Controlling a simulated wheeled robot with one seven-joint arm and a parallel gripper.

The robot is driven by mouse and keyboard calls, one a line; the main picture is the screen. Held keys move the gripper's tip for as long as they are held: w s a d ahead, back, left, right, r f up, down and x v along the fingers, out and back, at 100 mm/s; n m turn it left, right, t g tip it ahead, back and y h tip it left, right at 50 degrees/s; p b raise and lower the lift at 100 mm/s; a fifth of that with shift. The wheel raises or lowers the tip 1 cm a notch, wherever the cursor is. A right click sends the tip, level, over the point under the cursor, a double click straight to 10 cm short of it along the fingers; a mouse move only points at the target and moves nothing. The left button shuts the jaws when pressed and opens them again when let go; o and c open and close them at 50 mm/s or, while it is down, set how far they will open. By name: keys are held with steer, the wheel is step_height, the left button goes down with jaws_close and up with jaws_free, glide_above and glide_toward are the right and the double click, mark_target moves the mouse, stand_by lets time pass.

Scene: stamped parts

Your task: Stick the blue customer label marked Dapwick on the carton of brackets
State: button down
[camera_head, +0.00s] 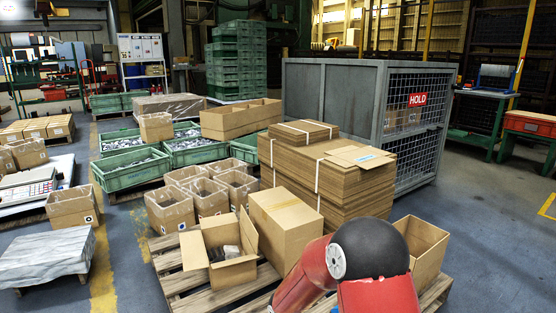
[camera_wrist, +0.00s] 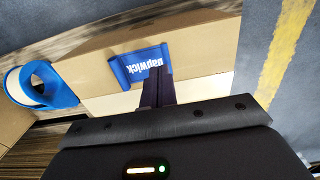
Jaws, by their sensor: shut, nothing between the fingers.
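In the wrist view a blue label (camera_wrist: 142,66) with white lettering reading Dapwick lies against a tan cardboard carton (camera_wrist: 205,50). Its lettering appears upside down and its side edges look curled; whether it is stuck flat I cannot tell. My gripper (camera_wrist: 156,72) is shut and empty, its fingertips at the label's lower right edge, partly covering it; contact is unclear. In the head view an open carton (camera_head: 234,272) with grey metal parts inside stands on a pallet; I cannot be sure it is the same carton. My gripper is hidden there.
A blue and white roll (camera_wrist: 38,84) is at the wrist view's left. In the head view, a closed carton (camera_head: 285,225) stands beside the open one on the wooden pallet (camera_head: 172,280). Stacked flat cardboard (camera_head: 330,185) and a grey HOLD cage (camera_head: 330,97) stand behind. Floor is clear at right.

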steer(key=shift+f+b, duration=0.7)
steer(key=shift+f, duration=0.3)
steer(key=shift+d, duration=0.1)
steer(key=shift+w+d+f, duration=0.1)
steer(key=shift+w+d, duration=0.25)
steer(key=shift+d, duration=0.2)
steer(key=shift+w+d+f, duration=0.1)
steer(key=shift+w+d, duration=0.25)
steer(key=shift+d, duration=0.2)
steer(key=shift+r, duration=0.15)
step_height(320, 180, up, 7)
steer(key=p, duration=0.5)
steer(key=shift+a, duration=0.1)
